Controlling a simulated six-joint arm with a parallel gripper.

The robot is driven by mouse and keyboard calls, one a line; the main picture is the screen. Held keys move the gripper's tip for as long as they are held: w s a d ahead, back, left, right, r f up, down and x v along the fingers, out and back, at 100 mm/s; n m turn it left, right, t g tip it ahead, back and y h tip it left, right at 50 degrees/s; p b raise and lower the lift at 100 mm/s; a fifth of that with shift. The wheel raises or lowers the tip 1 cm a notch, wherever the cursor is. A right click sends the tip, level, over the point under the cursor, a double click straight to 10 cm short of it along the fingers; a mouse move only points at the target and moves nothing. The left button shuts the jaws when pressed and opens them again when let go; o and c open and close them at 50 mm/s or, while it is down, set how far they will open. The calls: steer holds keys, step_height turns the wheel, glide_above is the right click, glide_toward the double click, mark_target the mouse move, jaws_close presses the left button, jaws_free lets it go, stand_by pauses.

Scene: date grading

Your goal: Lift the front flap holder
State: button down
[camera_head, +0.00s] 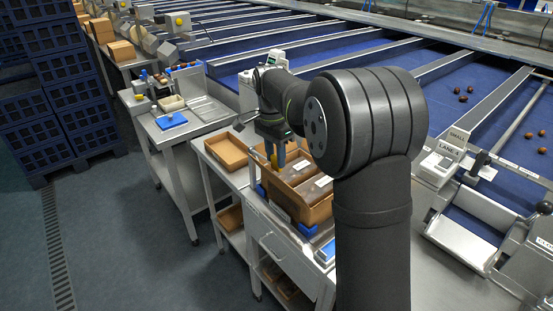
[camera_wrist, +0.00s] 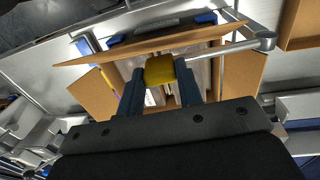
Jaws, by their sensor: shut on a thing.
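The front flap holder is a metal rod (camera_wrist: 222,49) with a yellow grip (camera_wrist: 160,71), seen in the wrist view. The rod runs right from the grip to a metal joint (camera_wrist: 264,40). My gripper (camera_wrist: 160,85) is shut on the yellow grip, one dark blue finger on each side. In the head view my gripper (camera_head: 275,153) is over the far end of an open cardboard carton (camera_head: 317,213), partly hidden by my arm. In the wrist view a long brown flap (camera_wrist: 105,67) lies behind the grip. Clear-topped packs show inside the carton.
Blue corner blocks (camera_head: 306,231) hold the carton on a steel bench. An empty cardboard tray (camera_head: 228,152) stands behind it to the left. A side table (camera_head: 183,123) with small trays stands farther left. Blue sorting lanes (camera_head: 350,75) run behind. My arm hides the bench's right part.

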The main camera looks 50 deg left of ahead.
steer(key=shift+a+r+h, duration=0.55)
steer(key=shift+r+h, duration=0.3)
steer(key=shift+a+r+h, duration=0.5)
steer(key=shift+r+h, duration=0.3)
steer(key=shift+h, duration=0.05)
